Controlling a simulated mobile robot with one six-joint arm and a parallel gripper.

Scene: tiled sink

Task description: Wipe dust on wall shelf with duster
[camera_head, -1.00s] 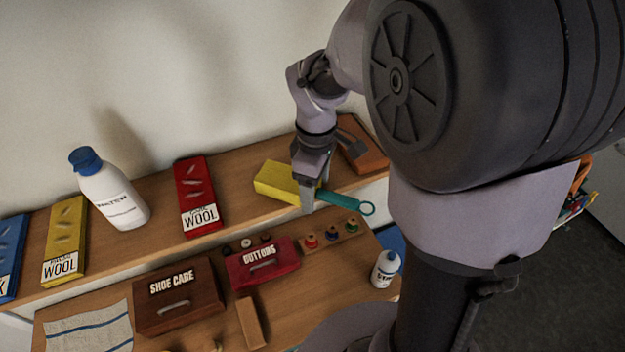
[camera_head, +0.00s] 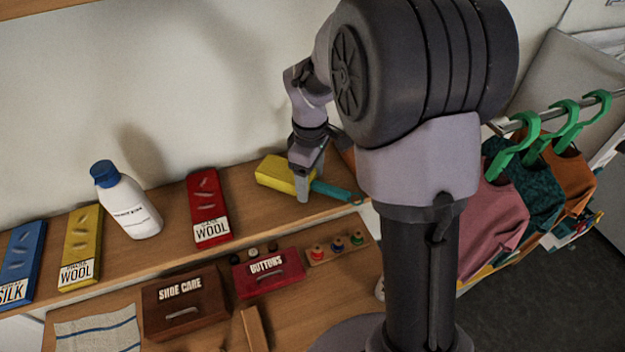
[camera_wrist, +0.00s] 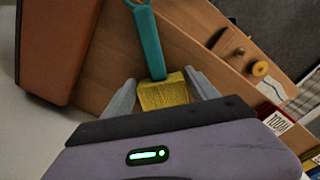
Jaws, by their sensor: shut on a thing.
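The duster has a yellow head (camera_head: 276,174) and a teal handle (camera_head: 333,191) with a ring end. It lies at the wall shelf (camera_head: 165,232), toward its right part. My gripper (camera_head: 303,184) is at the duster, near where the handle meets the head. In the wrist view, the duster's yellow head (camera_wrist: 163,93) sits between my gripper's two fingers (camera_wrist: 164,95), with the teal handle (camera_wrist: 148,40) pointing away. Whether the head touches the shelf surface is unclear. No dust is clearly visible on the shelf.
A white bottle with a blue cap (camera_head: 127,202), a red wool box (camera_head: 208,207), a yellow one (camera_head: 82,248) and a blue silk box (camera_head: 22,262) stand left on the shelf. An orange-brown block (camera_wrist: 57,45) is close by. Below are a shoe care box (camera_head: 185,302) and a buttons box (camera_head: 268,273).

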